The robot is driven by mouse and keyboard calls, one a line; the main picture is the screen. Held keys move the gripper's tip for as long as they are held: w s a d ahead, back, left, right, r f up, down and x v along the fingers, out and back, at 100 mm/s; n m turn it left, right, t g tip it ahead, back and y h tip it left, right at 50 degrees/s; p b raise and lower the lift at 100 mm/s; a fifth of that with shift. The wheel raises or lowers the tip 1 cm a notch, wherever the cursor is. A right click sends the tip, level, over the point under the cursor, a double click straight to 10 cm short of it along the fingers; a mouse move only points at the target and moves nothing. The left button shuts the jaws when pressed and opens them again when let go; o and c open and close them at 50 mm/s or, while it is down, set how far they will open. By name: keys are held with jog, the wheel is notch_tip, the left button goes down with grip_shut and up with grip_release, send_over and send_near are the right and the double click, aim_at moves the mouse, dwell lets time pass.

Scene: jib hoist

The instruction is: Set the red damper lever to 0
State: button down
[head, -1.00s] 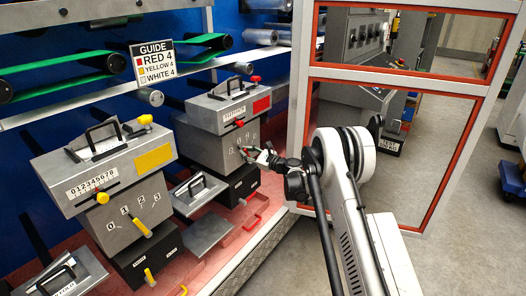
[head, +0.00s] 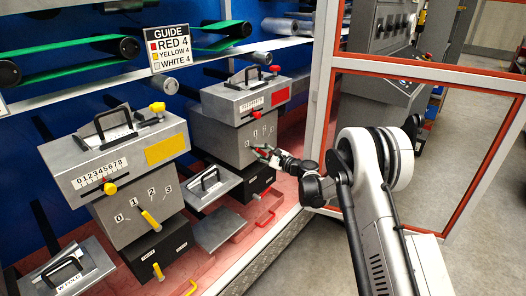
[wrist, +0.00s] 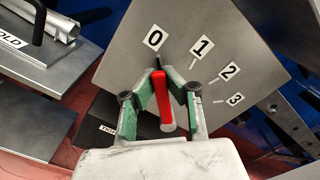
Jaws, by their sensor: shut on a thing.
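The red damper lever (wrist: 163,102) is in the middle of the wrist view, on the grey face of the red-marked unit (head: 228,143). Its dark upper end lies just below the 0 label (wrist: 153,40); the 1 label (wrist: 201,47) is to the right. My gripper (wrist: 156,88) is shut on the lever, with one green finger on each side of its handle. In the head view my gripper (head: 262,152) is at the front of that unit and largely hides the lever.
The yellow-marked unit (head: 117,154) stands to the left with its own yellow lever (head: 151,220). A guide sign (head: 171,49) reads red 4, yellow 4, white 4. An orange-edged glass frame (head: 425,72) stands right of the units. Open floor lies at the far right.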

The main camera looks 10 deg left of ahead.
jog(key=c, duration=1.7)
grip_release()
jog(key=v, duration=1.2)
